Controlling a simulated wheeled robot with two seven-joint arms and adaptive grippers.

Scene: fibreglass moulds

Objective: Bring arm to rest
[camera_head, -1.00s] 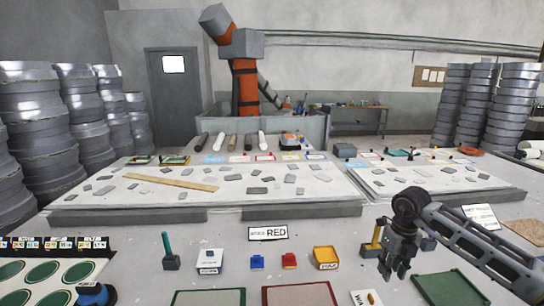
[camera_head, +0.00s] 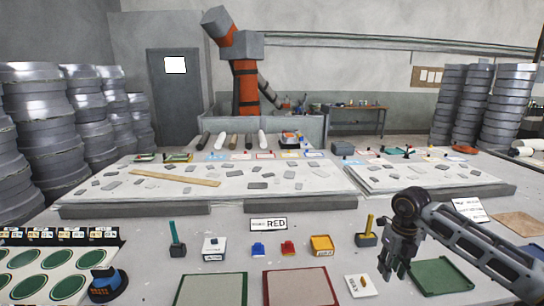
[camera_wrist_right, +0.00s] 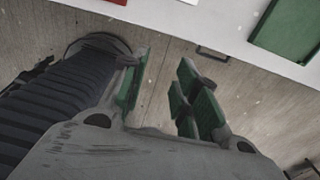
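My right arm comes in from the right in the head view, with its gripper (camera_head: 396,272) hanging down at the near right, left of a green tray (camera_head: 442,274). In the right wrist view the gripper (camera_wrist_right: 160,88) has its green-padded fingers apart with nothing between them. Bare floor (camera_wrist_right: 215,85) shows past the fingers, and the white table edge (camera_wrist_right: 225,30) lies at the top. My left arm and gripper are not in view.
Stacks of grey moulds (camera_head: 27,130) stand behind.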

